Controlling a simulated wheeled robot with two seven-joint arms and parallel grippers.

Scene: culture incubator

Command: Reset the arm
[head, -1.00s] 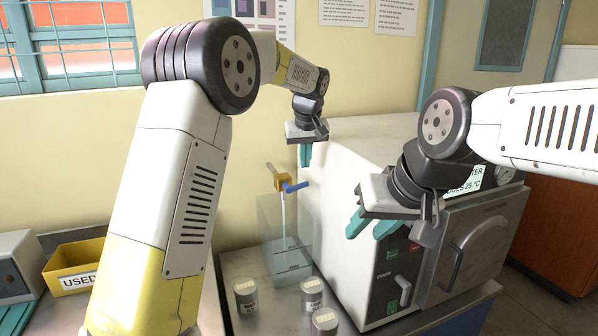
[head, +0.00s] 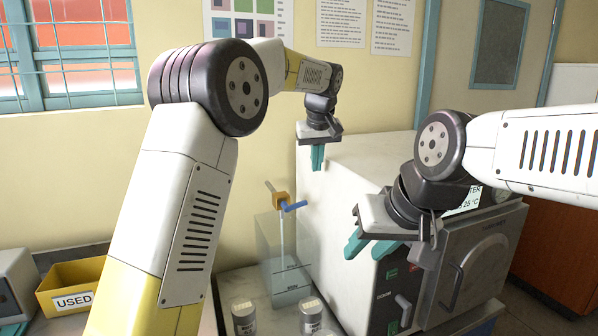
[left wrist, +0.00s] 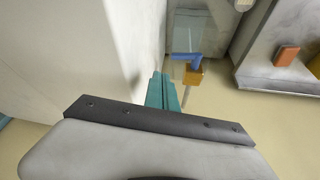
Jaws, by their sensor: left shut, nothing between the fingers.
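My left gripper (head: 318,158) is shut and empty, fingers pointing down, near the back left top edge of the white incubator (head: 345,185). In the left wrist view its teal fingers (left wrist: 162,92) are together beside a pale wall. My right gripper (head: 370,247) hangs in front of the incubator's front left corner, its two teal fingers apart with nothing seen between them. My right arm hides part of the incubator's front and its label.
A clear tank (head: 285,270) with an orange and blue valve (head: 281,201) stands left of the incubator. Labelled jars (head: 244,317) stand in front. A yellow "USED" bin (head: 72,287) is at the left. The incubator door (head: 478,265) appears closed.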

